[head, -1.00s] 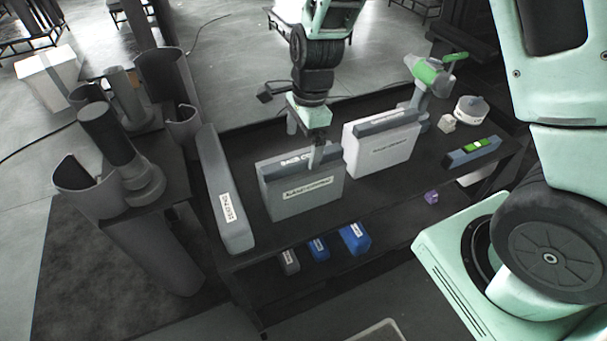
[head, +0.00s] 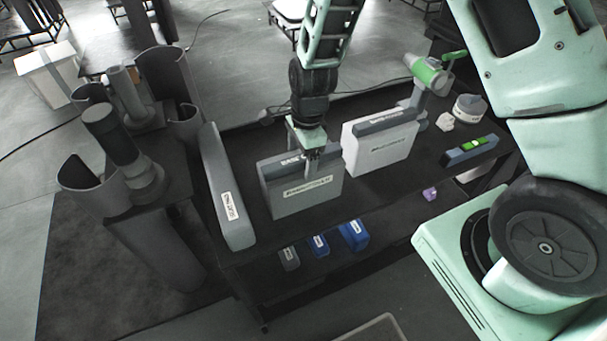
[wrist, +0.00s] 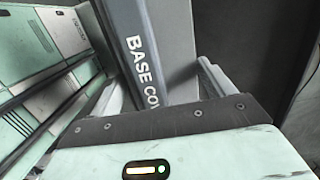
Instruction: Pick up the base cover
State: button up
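The base cover (head: 302,195) is a grey upright box with a dark top edge, standing on the dark cart. Its top reads "BASE COV…" in the wrist view (wrist: 146,50), where the rest of the lettering is hidden by my gripper. My gripper (head: 314,172) is at the top edge of the base cover, toward its right part. In the wrist view my gripper's fingers (wrist: 162,88) are apart, with the cover's top between them. The right finger is close to the cover's side; I cannot tell whether it touches.
A similar pale box (head: 380,150) stands close to the right. A long grey box (head: 226,190) stands to the left. Blue bins (head: 353,235) sit on the lower shelf.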

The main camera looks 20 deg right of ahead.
jog(key=shift+r, duration=0.15)
jog(key=shift+c, duration=0.3)
notch_tip(320, 180, up, 9)
jog(key=shift+r+b, duration=0.15)
jog(key=shift+b, duration=0.7)
notch_tip(320, 180, up, 2)
jog(key=shift+r+p, duration=0.25)
jog(key=shift+p, duration=0.75)
jog(key=shift+s, duration=0.1)
